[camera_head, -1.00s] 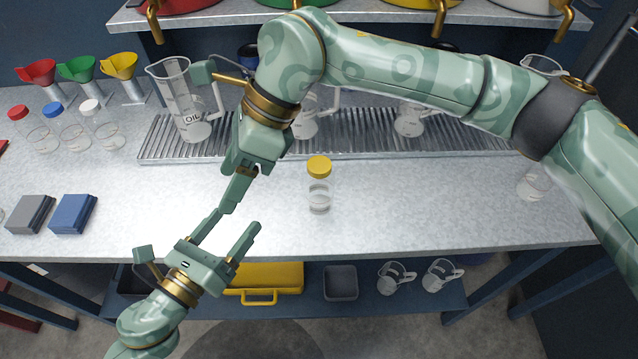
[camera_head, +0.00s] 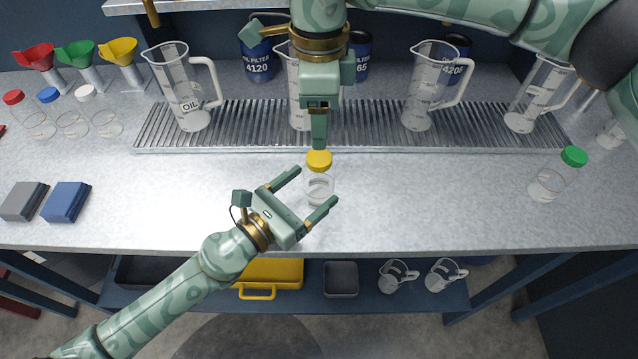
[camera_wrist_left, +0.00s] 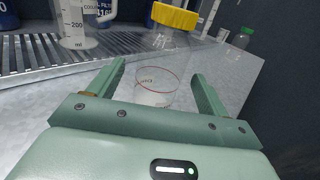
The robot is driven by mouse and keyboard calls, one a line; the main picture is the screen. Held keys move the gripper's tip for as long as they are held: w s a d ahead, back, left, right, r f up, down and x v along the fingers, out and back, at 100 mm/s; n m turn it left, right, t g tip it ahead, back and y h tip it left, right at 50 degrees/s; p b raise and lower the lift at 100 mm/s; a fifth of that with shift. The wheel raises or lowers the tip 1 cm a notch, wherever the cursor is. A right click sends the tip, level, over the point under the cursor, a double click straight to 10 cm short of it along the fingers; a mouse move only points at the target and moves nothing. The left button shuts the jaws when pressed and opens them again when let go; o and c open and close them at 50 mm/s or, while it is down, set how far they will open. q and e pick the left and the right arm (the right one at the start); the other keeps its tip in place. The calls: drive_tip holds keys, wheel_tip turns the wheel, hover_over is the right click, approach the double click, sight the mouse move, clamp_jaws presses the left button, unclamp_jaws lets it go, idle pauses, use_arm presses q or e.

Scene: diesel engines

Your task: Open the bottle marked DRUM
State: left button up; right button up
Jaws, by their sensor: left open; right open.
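A clear bottle with a yellow cap (camera_head: 319,160) stands upright on the bench; in the left wrist view the bottle (camera_wrist_left: 160,72) shows a red ring and small lettering that I cannot read. My left gripper (camera_head: 316,186) is open, its fingers reaching to either side of the bottle's body; the left wrist view also shows the bottle between the spread fingers (camera_wrist_left: 157,84). My right gripper (camera_head: 319,142) points down just above the cap. It is open, but seen edge-on, so one finger hides the other. I cannot tell whether it touches the cap.
A green-capped bottle (camera_head: 547,184) stands at right; red-, blue- and white-capped bottles (camera_head: 73,124) stand at left. Measuring jugs (camera_head: 188,90) stand on a ribbed drip tray (camera_head: 250,135) behind. Grey and blue blocks (camera_head: 66,202) lie at left. The bench front is otherwise clear.

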use_arm(q)
drive_tip(key=shift+x, duration=1.9)
